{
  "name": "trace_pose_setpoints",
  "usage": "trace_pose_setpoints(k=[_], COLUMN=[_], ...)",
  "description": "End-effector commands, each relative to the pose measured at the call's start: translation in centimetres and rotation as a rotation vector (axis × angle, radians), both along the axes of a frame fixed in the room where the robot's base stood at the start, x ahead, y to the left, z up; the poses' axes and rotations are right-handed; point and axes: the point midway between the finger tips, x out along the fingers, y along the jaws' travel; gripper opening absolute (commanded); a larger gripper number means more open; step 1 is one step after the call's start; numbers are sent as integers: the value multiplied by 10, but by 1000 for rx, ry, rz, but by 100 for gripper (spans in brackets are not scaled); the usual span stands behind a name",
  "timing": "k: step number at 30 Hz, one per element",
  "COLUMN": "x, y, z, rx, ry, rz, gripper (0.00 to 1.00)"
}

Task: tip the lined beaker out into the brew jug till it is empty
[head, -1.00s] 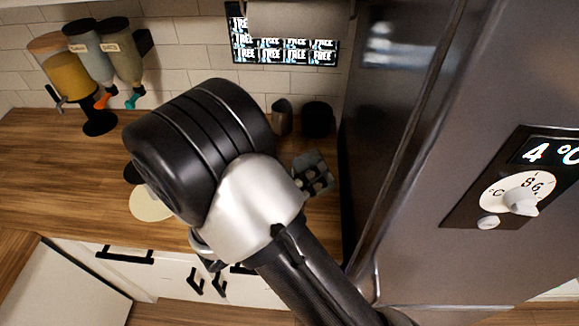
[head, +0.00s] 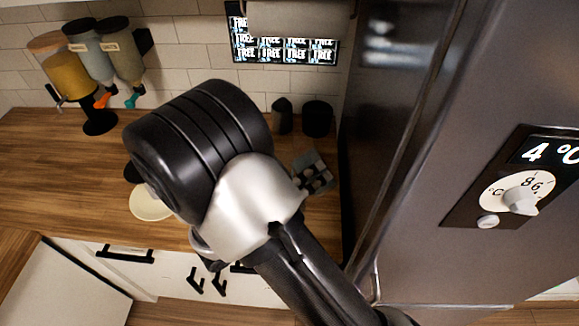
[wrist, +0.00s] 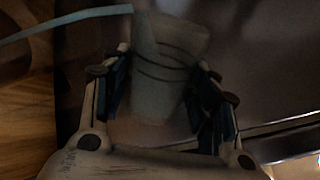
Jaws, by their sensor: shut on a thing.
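My gripper (wrist: 165,95) is shut on a greyish, translucent beaker with dark curved lines, the lined beaker (wrist: 170,55). It shows between the fingers in the wrist view, looking a little tilted. Its contents are too dim to tell. A pale blue band (wrist: 65,24) runs from the beaker's upper left to the picture's left edge; I cannot tell what it is. In the head view my own arm hides the gripper and the beaker. I cannot make out the brew jug for certain in either view.
A cream disc (head: 150,204) lies on the wooden counter (head: 60,170), partly behind my arm. A grey holed tray (head: 313,172), a dark cup (head: 282,117) and a black canister (head: 317,119) stand right. Dispensers (head: 95,60) are at back left. A steel cabinet (head: 440,130) bounds the right.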

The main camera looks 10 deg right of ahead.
Motion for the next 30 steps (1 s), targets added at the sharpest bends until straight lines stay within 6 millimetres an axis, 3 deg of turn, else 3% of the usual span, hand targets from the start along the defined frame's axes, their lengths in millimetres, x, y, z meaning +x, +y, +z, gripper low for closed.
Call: trace_pose_setpoints(k=[30], x=[1], y=[1], z=[3], rx=[-61], ry=[91], rz=[0], gripper=[31])
